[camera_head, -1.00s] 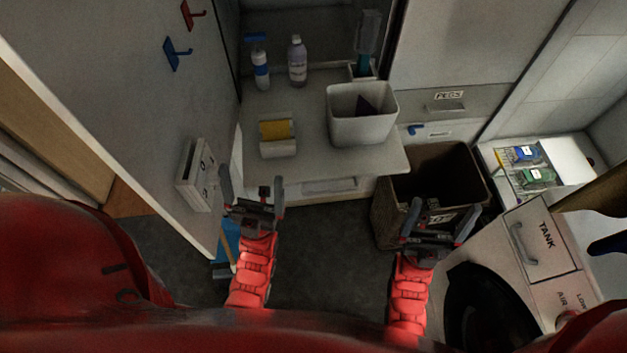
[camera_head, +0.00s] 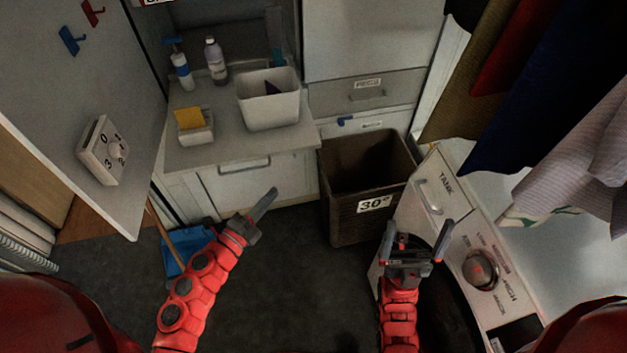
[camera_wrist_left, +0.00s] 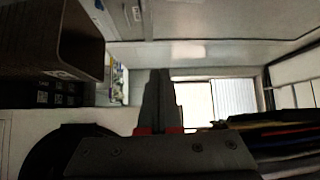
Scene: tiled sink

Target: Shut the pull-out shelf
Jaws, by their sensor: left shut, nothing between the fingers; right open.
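A pale shelf (camera_head: 225,148) stands at the back left, with a handled front (camera_head: 243,165) below its edge. I cannot tell for sure whether it is the pull-out shelf or how far out it is. It carries a white tub (camera_head: 268,110), a pump bottle (camera_head: 181,72), a clear bottle (camera_head: 215,62) and a holder with a yellow sponge (camera_head: 194,125). My left gripper (camera_head: 264,204) is shut and empty, in front of the shelf and pointing right; its closed fingers show in the left wrist view (camera_wrist_left: 158,98). My right gripper (camera_head: 418,238) is open and empty before the washer.
A brown basket (camera_head: 365,205) marked 30° stands right of the shelf. A washer (camera_head: 440,195) is at the right, with hanging clothes (camera_head: 540,90) above. A panel with hooks (camera_head: 90,110) is at the left, a blue dustpan (camera_head: 185,245) on the floor. Dark floor is clear between.

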